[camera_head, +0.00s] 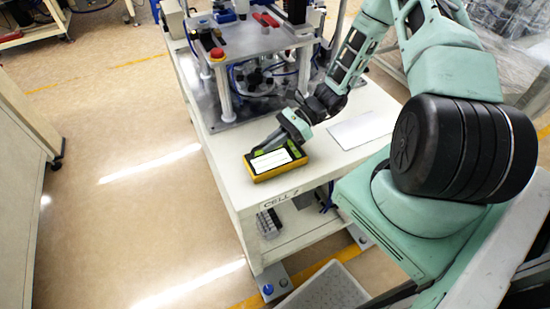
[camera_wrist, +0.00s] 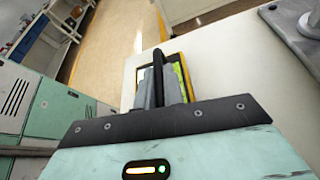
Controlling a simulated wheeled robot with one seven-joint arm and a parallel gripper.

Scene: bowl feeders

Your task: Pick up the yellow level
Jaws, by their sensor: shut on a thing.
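The yellow level (camera_head: 276,161) is a flat rectangular thing with a yellow frame and a pale face, near the front left corner of the white table. My gripper (camera_head: 274,145) reaches down to it from the back right and is shut on it. In the wrist view the level (camera_wrist: 186,70) shows its yellow edge and a bright green patch around the fingers of my gripper (camera_wrist: 163,75), which hide much of it. I cannot tell whether the level is touching the table or slightly raised.
The white table (camera_head: 222,150) carries a bowl feeder machine (camera_head: 260,75) with a red button (camera_head: 217,54) behind my gripper. A white sheet (camera_head: 362,130) lies to the right of the level. A grey bin (camera_head: 325,290) stands on the floor in front. Open floor lies to the left.

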